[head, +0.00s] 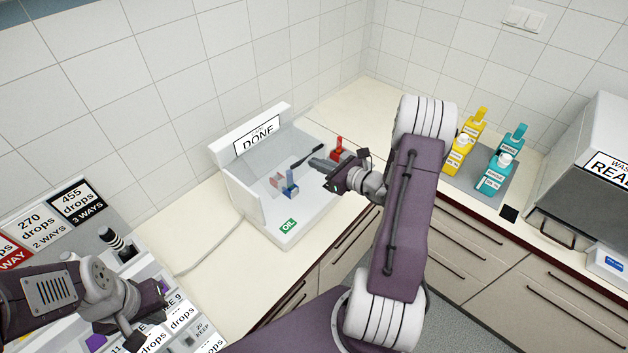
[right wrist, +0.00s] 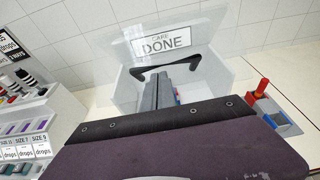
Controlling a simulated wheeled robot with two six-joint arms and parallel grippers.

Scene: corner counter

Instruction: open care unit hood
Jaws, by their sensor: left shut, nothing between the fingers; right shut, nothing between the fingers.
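The care unit (head: 262,216) is a white box on the counter with a "DONE" sign (head: 257,138) on its back panel. Its clear hood (head: 283,152) is faint, and I cannot tell how far it is raised. The hood's dark bar handle (head: 307,156) lies just beyond my right fingertips; it spans across in the right wrist view (right wrist: 165,69). My right gripper (head: 320,164) is shut and empty, pointing at the handle; I cannot tell whether they touch. My left gripper (head: 150,318) is shut and empty at the lower left, over the drops rack.
Small red and blue items (head: 290,186) sit inside the unit. A red item (head: 338,148) stands right behind my right gripper. Yellow and teal bottles (head: 460,154) stand on a grey mat (head: 462,182) farther right. The drops rack (head: 180,318) fills the lower left. A cable lies on the counter.

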